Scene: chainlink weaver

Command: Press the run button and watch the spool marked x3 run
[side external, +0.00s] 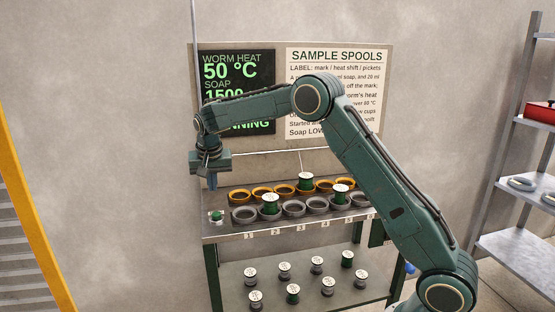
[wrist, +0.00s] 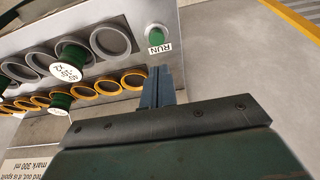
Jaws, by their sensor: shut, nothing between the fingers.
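The green run button (side external: 216,216) sits at the left end of the bench top. It also shows in the wrist view (wrist: 156,33), with a RUN label beside it. My gripper (side external: 213,184) is shut and empty, pointing down above the button and apart from it. In the wrist view my closed fingers (wrist: 161,72) end short of the button. Green spools with white tops stand at a front grey cup (side external: 270,204), a back orange cup (side external: 305,182) and another grey cup (side external: 341,193). Their marks are too small to read surely, so I cannot tell which is x3.
A display (side external: 236,70) reads worm heat 50 °C, with soap and a status line ending in NNING partly behind my arm. A sample spools notice (side external: 335,57) hangs beside it. Several more spools stand on the lower shelf (side external: 325,298). Shelving (side external: 515,245) is at right.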

